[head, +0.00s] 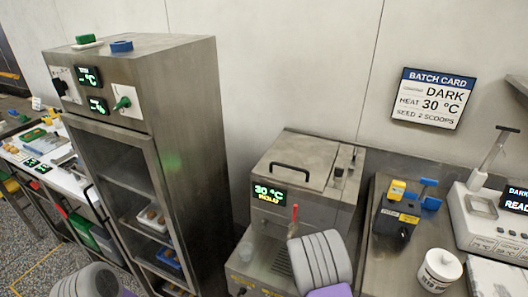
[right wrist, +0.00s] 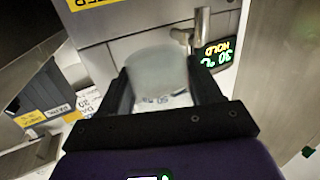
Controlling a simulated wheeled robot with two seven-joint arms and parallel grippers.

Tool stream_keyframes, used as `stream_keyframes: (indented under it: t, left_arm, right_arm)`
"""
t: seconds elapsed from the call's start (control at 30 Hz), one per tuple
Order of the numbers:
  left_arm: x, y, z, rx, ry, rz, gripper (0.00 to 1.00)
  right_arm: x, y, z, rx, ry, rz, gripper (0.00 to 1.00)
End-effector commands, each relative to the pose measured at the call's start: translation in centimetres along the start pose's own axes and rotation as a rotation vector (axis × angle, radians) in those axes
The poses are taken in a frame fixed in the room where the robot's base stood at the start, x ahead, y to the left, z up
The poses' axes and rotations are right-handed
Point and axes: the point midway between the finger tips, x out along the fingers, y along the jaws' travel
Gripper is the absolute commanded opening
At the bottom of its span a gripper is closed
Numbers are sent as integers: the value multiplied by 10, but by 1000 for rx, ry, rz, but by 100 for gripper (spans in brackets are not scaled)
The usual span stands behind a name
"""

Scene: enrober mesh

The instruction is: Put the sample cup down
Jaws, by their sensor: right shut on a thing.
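The sample cup (right wrist: 158,70) is a pale, translucent cup in the right wrist view. My right gripper (right wrist: 163,92) is shut on it, with one dark finger on each side. A metal spout (right wrist: 201,28) stands close beside the cup in that view. In the head view, my grey and purple right arm is in front of the tempering machine (head: 303,170), and I cannot make out the gripper clearly there. The machine's display (head: 269,195) reads 30 °C HOLD. Part of my left arm shows at the bottom left, but its gripper is out of view.
A tall steel cabinet (head: 190,120) stands left of the machine. A batch card (head: 433,98) hangs on the wall.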

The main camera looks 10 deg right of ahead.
Motion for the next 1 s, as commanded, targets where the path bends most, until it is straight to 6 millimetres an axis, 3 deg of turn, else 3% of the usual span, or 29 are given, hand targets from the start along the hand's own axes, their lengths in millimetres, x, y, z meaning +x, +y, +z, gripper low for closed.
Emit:
stream_keyframes:
  t: [0.1, 0.23, 1.0]
  left_arm:
    - [0, 0, 0, 0, 0, 0, 43]
    - [0, 0, 0, 0, 0, 0, 43]
    - [0, 0, 0, 0, 0, 0, 43]
  right_arm:
    - [-7, -29, 20, 5, -4, -85, 35]
    - [-12, -44, 28, 17, 0, -126, 35]
    - [-12, -46, 28, 16, 3, -132, 35]
